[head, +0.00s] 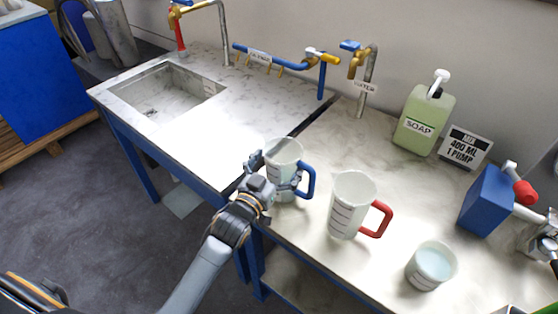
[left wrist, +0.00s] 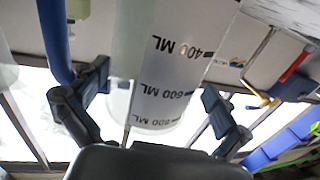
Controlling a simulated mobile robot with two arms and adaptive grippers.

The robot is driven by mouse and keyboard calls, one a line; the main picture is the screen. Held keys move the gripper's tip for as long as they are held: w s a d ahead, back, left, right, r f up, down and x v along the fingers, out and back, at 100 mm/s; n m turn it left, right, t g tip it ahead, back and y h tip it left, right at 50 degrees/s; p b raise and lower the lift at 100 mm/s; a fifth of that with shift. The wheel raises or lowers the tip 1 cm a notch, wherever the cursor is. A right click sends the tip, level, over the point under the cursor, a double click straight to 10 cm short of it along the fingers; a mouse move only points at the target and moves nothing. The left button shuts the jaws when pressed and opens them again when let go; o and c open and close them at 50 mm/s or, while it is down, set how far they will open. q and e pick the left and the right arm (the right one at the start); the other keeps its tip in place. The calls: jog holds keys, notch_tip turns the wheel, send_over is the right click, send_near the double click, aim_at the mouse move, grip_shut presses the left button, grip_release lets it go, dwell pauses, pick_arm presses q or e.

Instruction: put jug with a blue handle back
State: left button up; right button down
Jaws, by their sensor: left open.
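The jug with a blue handle (head: 284,157) stands upright on the counter near its front edge, its handle pointing right. My left gripper (head: 275,180) is at the jug's near left side, with its fingers open on either side of the body. In the left wrist view the jug's marked wall (left wrist: 165,65) lies between the two spread fingers (left wrist: 152,108), and the blue handle (left wrist: 55,40) is beyond the left finger. What seems to be my right gripper (head: 541,240) is cut off at the right edge; its fingers are unclear.
A jug with a red handle (head: 350,205) stands close to the right, then a small cup of pale liquid (head: 431,266). A soap bottle (head: 424,120), a sign (head: 465,147) and a blue box (head: 487,200) stand further right. The sink (head: 165,92) is left, with clear counter beside it.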

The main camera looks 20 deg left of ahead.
pick_arm(q)
jog(key=shift+s, duration=0.15)
jog(key=shift+s+f, duration=0.1)
jog(key=shift+s, duration=0.3)
jog(key=s+a, duration=0.2)
jog(key=s, duration=0.9)
jog(key=s+a+f+g+y, duration=0.1)
jog(key=s+f+g, duration=0.55)
jog(key=s, duration=0.35)
jog(key=s+f+g+y, duration=0.2)
jog(key=s+f+g, duration=0.4)
jog(key=s+g, duration=0.25)
notch_tip(320, 180, down, 24)
jog(key=s+f, duration=0.1)
jog(key=s+a+f+g, duration=0.2)
jog(key=s+a+f, duration=0.1)
jog(key=s+f, duration=1.4)
jog(key=shift+s, duration=0.3)
